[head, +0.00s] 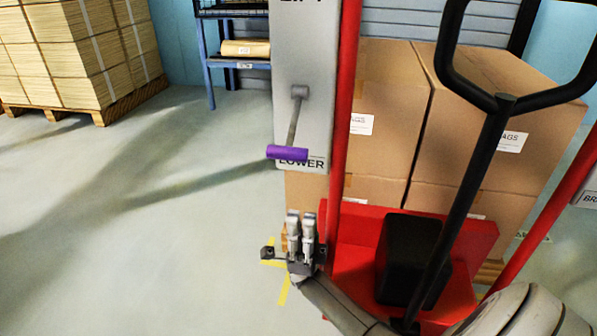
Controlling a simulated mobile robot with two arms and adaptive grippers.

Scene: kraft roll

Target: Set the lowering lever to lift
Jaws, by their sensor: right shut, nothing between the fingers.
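The lowering lever (294,125) is a grey rod with a purple grip (287,153). It hangs from a pivot on a grey panel (310,60), angled down and slightly left. Its grip lies over the word LOWER, partly covering it. Another label at the panel's top is cut off by the picture's edge. My right gripper (300,218) is below the panel and the grip, fingers up and together, apart from the lever and empty. My left gripper is not in view.
A red mast post (345,100) stands right beside the panel. A black loop handle (480,150) and stacked cardboard boxes (385,110) fill the right side. A blue shelf rack (205,65) and a loaded pallet (95,110) stand behind. The floor at left is clear.

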